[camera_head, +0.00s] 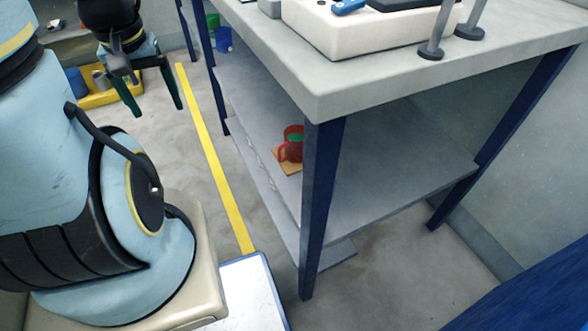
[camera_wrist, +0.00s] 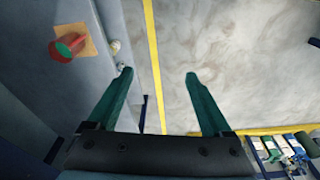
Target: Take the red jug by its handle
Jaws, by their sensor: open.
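The red jug (camera_head: 292,144) stands on a small tan board (camera_head: 287,168) on the lower shelf under the workbench. Its inside looks green, and its handle shows on the left side in the head view. In the wrist view the red jug (camera_wrist: 63,49) is at the upper left, on the tan board (camera_wrist: 88,38). My gripper (camera_head: 154,102) is at the upper left of the head view, over the floor and away from the shelf. In the wrist view my gripper (camera_wrist: 158,75) has its green fingers wide apart with only floor between them.
The lower shelf (camera_head: 400,185) is edged by a dark blue table leg (camera_head: 321,210) at the front corner. Small pale items (camera_wrist: 115,47) sit near the board at the shelf edge. A yellow floor line (camera_head: 215,160) runs beside the bench. The floor between is clear.

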